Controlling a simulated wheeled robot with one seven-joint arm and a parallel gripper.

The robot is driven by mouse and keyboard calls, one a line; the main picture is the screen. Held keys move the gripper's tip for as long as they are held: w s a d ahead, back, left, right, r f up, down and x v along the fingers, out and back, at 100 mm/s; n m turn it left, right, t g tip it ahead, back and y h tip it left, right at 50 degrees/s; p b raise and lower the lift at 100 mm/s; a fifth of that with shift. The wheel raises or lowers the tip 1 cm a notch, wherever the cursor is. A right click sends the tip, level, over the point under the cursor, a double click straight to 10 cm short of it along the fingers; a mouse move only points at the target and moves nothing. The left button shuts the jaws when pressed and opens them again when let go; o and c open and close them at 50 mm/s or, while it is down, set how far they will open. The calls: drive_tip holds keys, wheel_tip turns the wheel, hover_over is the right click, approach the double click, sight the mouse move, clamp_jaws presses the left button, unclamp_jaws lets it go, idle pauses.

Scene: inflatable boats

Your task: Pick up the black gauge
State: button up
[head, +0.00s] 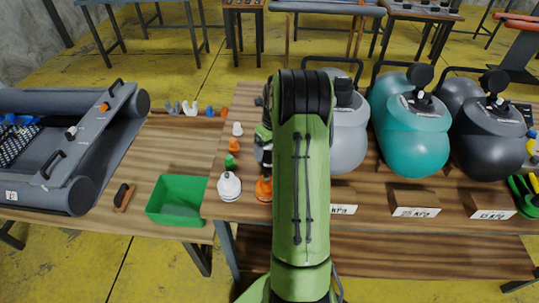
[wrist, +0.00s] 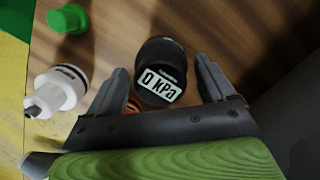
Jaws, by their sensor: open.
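The black gauge (wrist: 160,72) is a dark round cylinder with a white label reading "0 kPa" in the wrist view. It stands on the wooden table between the fingers of my gripper (wrist: 161,75). The fingers are open, one on each side, with a visible gap at the right finger; whether the left one touches it I cannot tell. In the head view my green arm hides this gauge and most of my gripper.
A white nozzle-topped piece (wrist: 55,92), a green piece (wrist: 70,18) and a partly hidden orange piece (wrist: 133,105) stand close by. A green bin (head: 178,201) is to the left. Grey (head: 347,140), teal (head: 415,140) and black (head: 488,140) inflated shapes stand right of my arm.

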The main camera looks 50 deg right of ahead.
drive_tip(key=shift+r, duration=0.1)
drive_tip(key=c, duration=1.2)
